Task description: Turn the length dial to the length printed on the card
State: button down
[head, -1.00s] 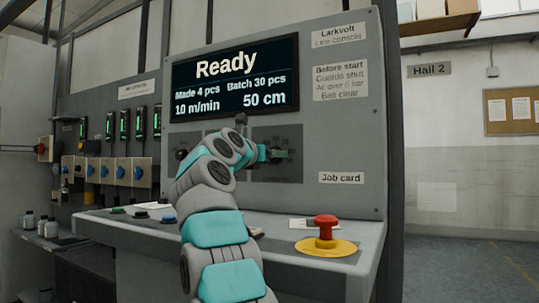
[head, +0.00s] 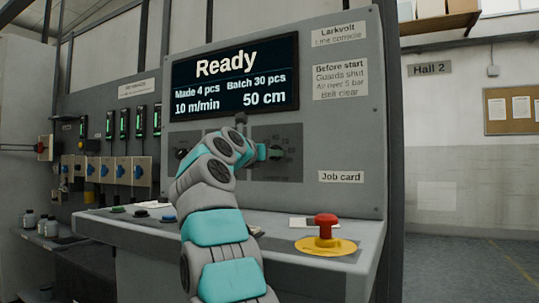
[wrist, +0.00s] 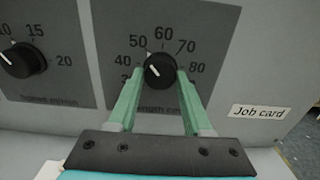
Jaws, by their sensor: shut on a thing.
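The length dial (wrist: 160,70) is a round black knob with a white pointer mark on a dark panel, under a scale of printed numbers. Its mark points up and left, close to 50. The screen (head: 235,78) reads Ready and 50 cm. My gripper (wrist: 162,72) is shut on the dial, with one green finger on each side of it. In the head view my gripper (head: 269,152) is at the panel, and my arm hides part of it. A Job card label (head: 341,177) is right of the dial; I can read no length on a card.
A second black dial (wrist: 22,60), with 10, 15 and 20 around it, is left of the length dial. A red stop button (head: 326,226) on a yellow disc stands on the console ledge (head: 345,262). A small paper (head: 303,223) lies behind it.

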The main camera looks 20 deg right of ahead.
jog(key=shift+n+p, duration=0.3)
jog(key=shift+n, duration=0.1)
jog(key=n+p, duration=0.6)
jog(key=shift+r+n, duration=0.1)
jog(key=shift+n, duration=0.3)
jog(key=shift+p, duration=0.3)
jog(key=shift+c, duration=1.6)
grip_release()
